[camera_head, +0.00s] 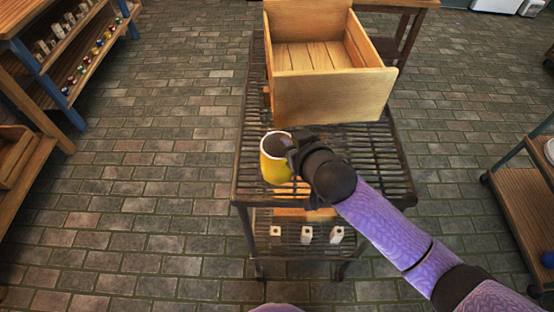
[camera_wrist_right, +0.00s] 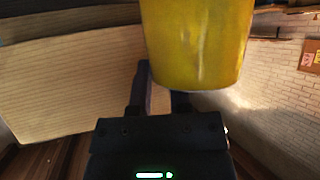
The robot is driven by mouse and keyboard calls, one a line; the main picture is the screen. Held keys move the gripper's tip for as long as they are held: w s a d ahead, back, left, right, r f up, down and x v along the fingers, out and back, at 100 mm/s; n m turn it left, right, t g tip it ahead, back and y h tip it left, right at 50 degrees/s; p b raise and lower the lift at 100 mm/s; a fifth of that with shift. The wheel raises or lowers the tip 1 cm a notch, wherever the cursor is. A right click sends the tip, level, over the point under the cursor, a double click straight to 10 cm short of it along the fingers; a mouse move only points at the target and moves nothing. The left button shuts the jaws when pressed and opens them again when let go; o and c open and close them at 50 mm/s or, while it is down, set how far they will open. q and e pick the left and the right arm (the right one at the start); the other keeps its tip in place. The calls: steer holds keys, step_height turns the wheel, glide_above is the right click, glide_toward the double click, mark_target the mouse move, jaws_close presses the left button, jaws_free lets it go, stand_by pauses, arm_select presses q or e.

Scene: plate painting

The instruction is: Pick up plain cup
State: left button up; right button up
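A yellow cup (camera_head: 273,168) with a pale rim and a dark inside stands at the left front part of the dark slatted cart top (camera_head: 385,165). Whether it touches the slats is unclear. My right gripper (camera_head: 290,150) is at the cup's right side, close against it. In the right wrist view, the yellow cup (camera_wrist_right: 197,42) fills the top middle, cut off above. The fingers of my right gripper (camera_wrist_right: 162,92) show a narrow gap, and the cup hides part of the right finger. Contact between fingers and cup is hidden. My left gripper is out of view.
A wooden crate (camera_head: 335,97) stands on the cart behind the cup. Several small pale blocks (camera_head: 307,235) sit on the cart's lower shelf. A shelf with small items (camera_head: 90,57) is at upper left. A wooden cart (camera_head: 520,185) is at far right. The brick floor between is clear.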

jaws_close()
steer(key=shift+f, duration=0.1)
stand_by(1.0)
